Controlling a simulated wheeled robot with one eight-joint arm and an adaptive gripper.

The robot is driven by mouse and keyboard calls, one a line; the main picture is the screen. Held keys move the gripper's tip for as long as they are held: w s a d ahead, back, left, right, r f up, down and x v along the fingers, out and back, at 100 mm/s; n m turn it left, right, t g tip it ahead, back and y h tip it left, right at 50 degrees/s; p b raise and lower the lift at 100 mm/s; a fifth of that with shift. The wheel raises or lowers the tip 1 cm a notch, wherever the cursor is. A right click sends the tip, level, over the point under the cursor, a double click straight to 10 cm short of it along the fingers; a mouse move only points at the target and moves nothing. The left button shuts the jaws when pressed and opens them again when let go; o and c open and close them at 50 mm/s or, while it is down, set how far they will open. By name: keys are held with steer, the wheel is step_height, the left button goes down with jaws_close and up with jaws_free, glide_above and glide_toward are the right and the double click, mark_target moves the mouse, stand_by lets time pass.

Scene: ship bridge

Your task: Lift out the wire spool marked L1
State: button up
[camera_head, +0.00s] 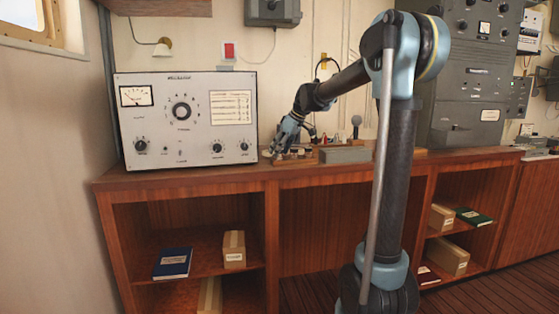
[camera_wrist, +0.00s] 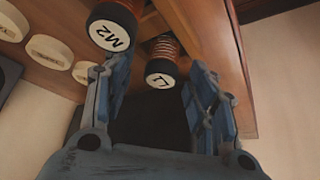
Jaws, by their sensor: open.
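The spool that appears to be marked L1 (camera_wrist: 162,62) has copper-coloured windings and a white end label, seen turned round in the wrist view. It sits in a wooden rack (camera_wrist: 208,38). My gripper (camera_wrist: 160,66) is open, with one finger to each side of this spool; I cannot tell whether either touches it. A second spool marked M2 (camera_wrist: 113,26) stands just left of it, close to the left finger. In the head view my gripper (camera_head: 278,148) is low over the left end of the rack (camera_head: 295,160), and the spools are too small to tell apart.
White round labelled knobs or caps (camera_wrist: 47,48) line the wood left of the spools. A large grey instrument panel (camera_head: 187,115) stands left of my gripper on the wooden counter (camera_head: 200,178). A grey block (camera_head: 345,155) lies right of the rack.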

steer(key=shift+w+a+f, duration=0.15)
steer(key=shift+a+f, duration=0.1)
steer(key=shift+f, duration=0.25)
steer(key=c, duration=1.1)
steer(key=shift+c, duration=0.2)
step_height(320, 180, up, 10)
steer(key=shift+r, duration=0.1)
